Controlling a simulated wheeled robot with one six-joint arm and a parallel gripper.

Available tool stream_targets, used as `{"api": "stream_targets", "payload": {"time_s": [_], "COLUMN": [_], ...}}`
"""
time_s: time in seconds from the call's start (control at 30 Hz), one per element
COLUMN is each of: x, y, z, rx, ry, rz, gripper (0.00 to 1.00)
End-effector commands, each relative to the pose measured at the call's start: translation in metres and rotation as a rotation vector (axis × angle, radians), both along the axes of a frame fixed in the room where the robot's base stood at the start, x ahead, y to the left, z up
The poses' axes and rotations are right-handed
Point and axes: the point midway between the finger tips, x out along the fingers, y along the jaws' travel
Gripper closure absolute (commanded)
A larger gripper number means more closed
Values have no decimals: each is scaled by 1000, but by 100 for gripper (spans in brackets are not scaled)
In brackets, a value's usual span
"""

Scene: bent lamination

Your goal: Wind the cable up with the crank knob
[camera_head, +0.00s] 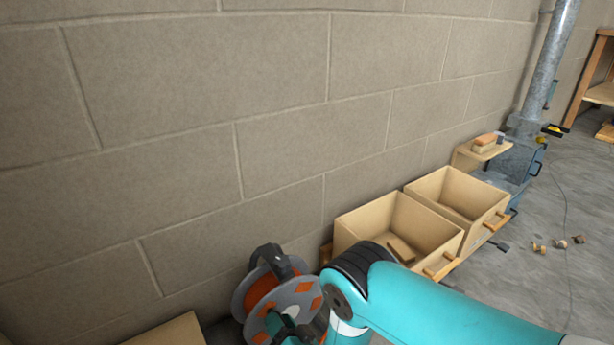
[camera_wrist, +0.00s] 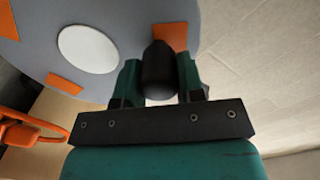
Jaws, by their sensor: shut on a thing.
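The cable reel (camera_head: 300,290) stands against the block wall at the bottom of the head view, with grey discs, orange patches and a dark frame on top. Orange cable (camera_head: 258,290) shows between its discs. In the wrist view the grey disc (camera_wrist: 110,20) fills the upper left, with a white round hub. The black crank knob (camera_wrist: 158,72) sits near the disc's right edge. My gripper (camera_wrist: 159,82) is shut on the knob, one green finger on each side. In the head view my arm partly hides the reel, and the knob cannot be made out.
Two open wooden boxes (camera_head: 425,225) stand along the wall right of the reel; the nearer holds a small brown block (camera_head: 401,248). A flat wooden surface (camera_head: 168,332) is at lower left. An orange loop (camera_wrist: 28,130) shows at left in the wrist view. Small pieces lie on the floor at right.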

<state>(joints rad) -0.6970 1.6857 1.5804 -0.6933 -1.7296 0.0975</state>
Motion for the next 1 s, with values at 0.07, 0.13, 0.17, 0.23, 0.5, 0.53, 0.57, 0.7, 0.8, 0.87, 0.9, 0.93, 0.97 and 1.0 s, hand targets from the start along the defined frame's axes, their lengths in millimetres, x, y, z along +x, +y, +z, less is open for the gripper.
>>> {"api": "stream_targets", "payload": {"time_s": [0.07,0.13,0.17,0.23,0.5,0.53,0.57,0.7,0.8,0.87,0.9,0.93,0.97,1.0], "x": [3,4,5,5,17,19,20,28,31,31,31,31,31,31], "y": [-3,-5,-5,-6,-23,-25,-28,-39,-44,-45,-45,-45,-45,-45], "z": [13,14,14,14,26,26,27,29,28,27,26,25,25,25], "rx": [4,3,4,6,6,4,2,2,3,4,4,4,4,4], "ry": [-2,-3,-2,-2,-5,-5,-5,-4,-3,-4,-4,-4,-4,-4], "rz": [-1,0,0,1,-3,-4,-4,-1,-3,-2,-2,-2,-2,-2], "gripper": [78,77,77,77,77,77,77,77,77,77,77,77,77,77]}}
